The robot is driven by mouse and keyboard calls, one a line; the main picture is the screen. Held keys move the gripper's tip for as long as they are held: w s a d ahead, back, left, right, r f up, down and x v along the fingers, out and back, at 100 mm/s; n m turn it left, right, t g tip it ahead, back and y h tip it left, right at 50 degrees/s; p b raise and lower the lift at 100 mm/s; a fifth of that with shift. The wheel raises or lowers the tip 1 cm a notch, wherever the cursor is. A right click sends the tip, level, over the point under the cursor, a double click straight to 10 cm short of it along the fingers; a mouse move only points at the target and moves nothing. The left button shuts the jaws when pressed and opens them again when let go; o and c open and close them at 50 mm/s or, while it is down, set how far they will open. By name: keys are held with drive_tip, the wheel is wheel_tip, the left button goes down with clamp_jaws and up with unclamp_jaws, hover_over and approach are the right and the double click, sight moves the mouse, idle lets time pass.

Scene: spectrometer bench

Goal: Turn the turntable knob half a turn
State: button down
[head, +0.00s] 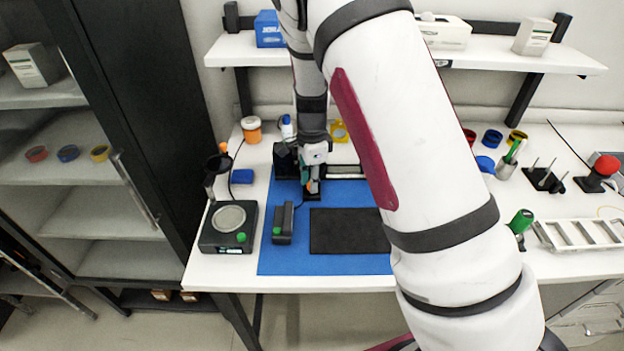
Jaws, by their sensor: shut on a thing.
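My gripper (311,183) points down at the back of the blue mat (345,262), seen small and partly from behind my arm. Its jaws are shut on a small part with a bit of orange showing, which looks like the turntable knob (314,187). The knob sits over a small dark base (312,196) on the mat. Most of the knob is hidden by the fingers, so its angle cannot be told.
A dark box (283,224) and a black pad (346,232) lie on the mat in front of the gripper. A scale-like device (229,226) stands left of it. Dark equipment (285,160) stands close behind. My arm hides the bench's middle.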

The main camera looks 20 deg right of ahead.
drive_tip(key=shift+a+m, duration=0.1)
drive_tip(key=shift+m, duration=0.3)
drive_tip(key=c, duration=1.4)
unclamp_jaws()
wheel_tip(320, 180, up, 12)
